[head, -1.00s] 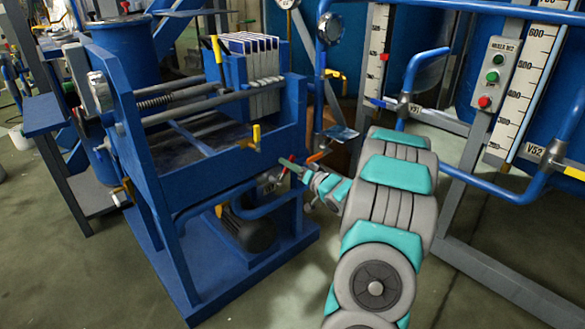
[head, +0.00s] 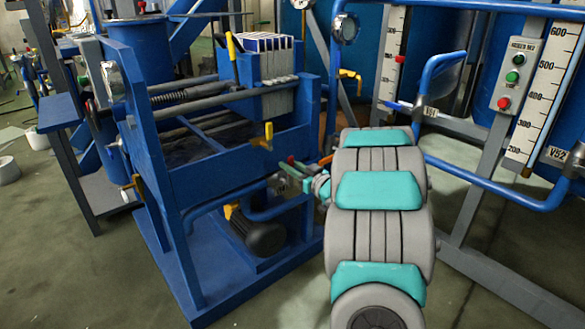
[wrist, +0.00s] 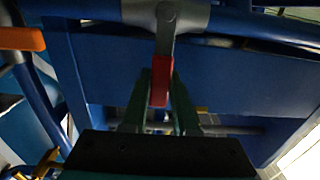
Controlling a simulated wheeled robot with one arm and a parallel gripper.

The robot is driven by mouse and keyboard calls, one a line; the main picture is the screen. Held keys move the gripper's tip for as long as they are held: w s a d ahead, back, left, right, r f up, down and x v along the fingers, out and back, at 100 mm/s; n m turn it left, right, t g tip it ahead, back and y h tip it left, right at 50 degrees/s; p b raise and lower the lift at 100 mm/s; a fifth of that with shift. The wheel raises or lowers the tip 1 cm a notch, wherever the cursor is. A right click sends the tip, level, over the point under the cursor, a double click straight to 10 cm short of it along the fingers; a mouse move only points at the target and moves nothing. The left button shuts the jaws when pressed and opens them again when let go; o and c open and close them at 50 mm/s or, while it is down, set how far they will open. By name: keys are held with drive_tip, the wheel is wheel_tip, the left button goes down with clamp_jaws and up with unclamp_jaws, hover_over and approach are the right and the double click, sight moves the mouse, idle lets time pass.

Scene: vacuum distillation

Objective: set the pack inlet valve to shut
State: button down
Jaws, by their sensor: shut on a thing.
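A lever valve with a red grip (wrist: 159,82) shows in the wrist view. Its grey metal arm (wrist: 165,35) runs up to a grey valve body (wrist: 170,12) on a blue pipe. I cannot read a label naming it as the pack inlet valve. My gripper (wrist: 158,100) has its teal fingers on both sides of the red grip and is shut on it. In the head view my gripper (head: 290,172) is at the right front of the blue press frame, and the red grip (head: 292,160) shows small beside the fingers. My arm hides part of the valve area.
An orange handle (wrist: 20,38) is at the left of the wrist view. The blue press (head: 205,165) with a yellow lever (head: 268,135) stands left of my arm. Blue pipes (head: 480,180) and a button box (head: 515,75) are on the right. Floor in front is clear.

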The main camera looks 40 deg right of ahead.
drive_tip(key=shift+a+f, duration=0.1)
idle(0.3)
drive_tip(key=c, duration=0.7)
unclamp_jaws()
drive_tip(key=shift+s+d+p, duration=0.15)
drive_tip(key=shift+s, duration=1.8)
drive_tip(key=shift+s+d+p, duration=0.15)
drive_tip(key=shift+s, duration=1.8)
